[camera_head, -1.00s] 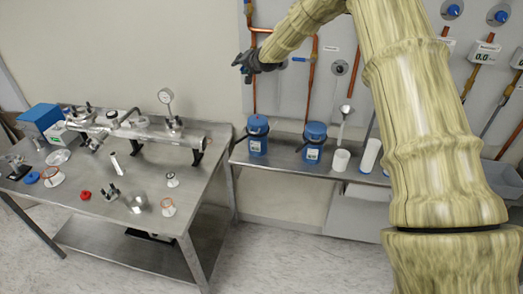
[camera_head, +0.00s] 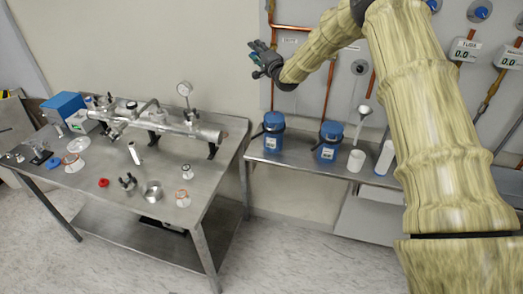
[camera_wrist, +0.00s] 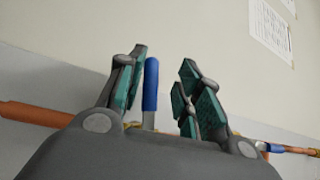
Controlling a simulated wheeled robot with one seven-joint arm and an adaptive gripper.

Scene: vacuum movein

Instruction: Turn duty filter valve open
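My gripper (camera_head: 260,56) is at the wall panel's upper left, at the end of my raised arm in the head view. The wrist view shows my gripper (camera_wrist: 163,65) open, with green pads on both fingers. A blue valve handle (camera_wrist: 150,85) stands upright in the gap between the fingers. It looks close to the left finger, with a wider gap to the right one; contact cannot be told. The handle's base is partly hidden by my gripper. In the head view the valve is hidden or too small to make out.
A copper pipe (camera_wrist: 35,113) runs left of my gripper, and another small blue handle (camera_wrist: 277,148) is at the right. Below are two blue-lidded containers (camera_head: 274,132) on a metal shelf (camera_head: 290,163). A steel table (camera_head: 120,205) with apparatus stands left.

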